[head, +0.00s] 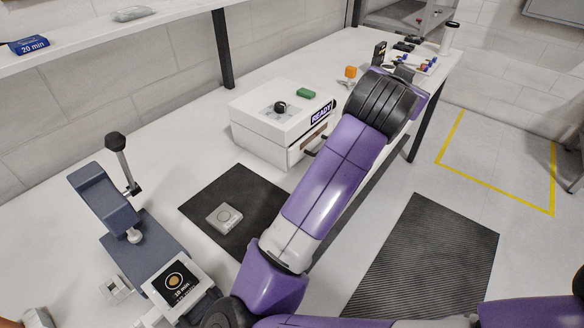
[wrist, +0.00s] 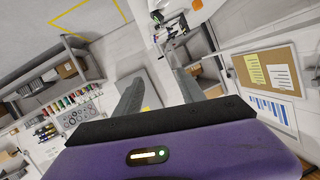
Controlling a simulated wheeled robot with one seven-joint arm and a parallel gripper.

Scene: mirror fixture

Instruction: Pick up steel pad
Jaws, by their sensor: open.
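A small light-grey square pad with a round mark on top (head: 224,217), which looks like the steel pad, lies flat on a black mat (head: 262,196) on the white bench. My arm rises past the right of the mat and ends well beyond the pad, at the upper right. In the head view I cannot make out my fingers clearly. In the wrist view my gripper (wrist: 158,88) is open, its two grey fingers apart with nothing between them. The wrist view faces the room, and the pad is not seen there.
A blue-grey lever press (head: 128,232) stands to the left. A shelf (head: 110,30) overhangs the bench. Small items sit at the far end.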

